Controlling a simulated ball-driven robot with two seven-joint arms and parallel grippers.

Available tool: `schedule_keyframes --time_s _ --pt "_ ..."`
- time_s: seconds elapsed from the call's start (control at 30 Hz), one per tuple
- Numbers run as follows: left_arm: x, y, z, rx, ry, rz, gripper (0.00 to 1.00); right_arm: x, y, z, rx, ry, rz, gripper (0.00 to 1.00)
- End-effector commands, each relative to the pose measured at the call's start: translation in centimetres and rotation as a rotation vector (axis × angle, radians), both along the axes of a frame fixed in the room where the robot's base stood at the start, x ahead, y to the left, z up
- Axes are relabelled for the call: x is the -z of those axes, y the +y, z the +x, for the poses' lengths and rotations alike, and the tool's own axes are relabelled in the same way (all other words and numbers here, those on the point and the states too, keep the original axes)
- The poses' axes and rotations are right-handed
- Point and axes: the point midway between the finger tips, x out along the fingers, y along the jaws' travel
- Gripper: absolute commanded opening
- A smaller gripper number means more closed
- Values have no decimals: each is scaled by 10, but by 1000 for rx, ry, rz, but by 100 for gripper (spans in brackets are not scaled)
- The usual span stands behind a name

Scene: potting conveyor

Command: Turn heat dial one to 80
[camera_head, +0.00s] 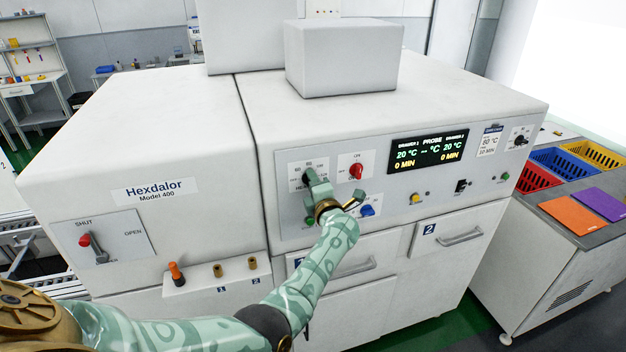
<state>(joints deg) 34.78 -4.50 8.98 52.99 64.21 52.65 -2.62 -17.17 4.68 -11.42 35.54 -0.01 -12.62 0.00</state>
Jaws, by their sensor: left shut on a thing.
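The heat dial (306,177) is a small dark knob on a white scale plate at the left of the grey control panel. My left gripper (312,179) comes up from below and is shut on the dial. The fingers and wrist hide much of the dial and its pointer, so its setting cannot be read. The display (429,149) shows 20 °C and 0 MIN for each of two drawers, with dashes for the probe. My right gripper is not in view.
A red knob (356,171) sits just right of the dial, with a blue knob (367,210) below and a green button (310,221) under my gripper. A black dial (520,140) is at the panel's far right. Drawer handles (460,237) stick out below the panel.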

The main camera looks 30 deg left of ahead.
Motion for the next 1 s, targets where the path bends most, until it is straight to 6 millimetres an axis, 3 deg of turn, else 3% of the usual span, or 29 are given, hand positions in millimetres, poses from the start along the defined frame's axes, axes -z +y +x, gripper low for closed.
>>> schedule_keyframes --time_s 0.8,0.83,0.9,1.0 --pt "1 -1 0 1 92 79 15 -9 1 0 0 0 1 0" --pt "1 -1 0 2 92 79 44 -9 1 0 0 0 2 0" --pt "0 0 0 1 91 78 60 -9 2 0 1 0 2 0" --pt "0 0 0 1 91 78 60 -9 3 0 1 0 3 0"
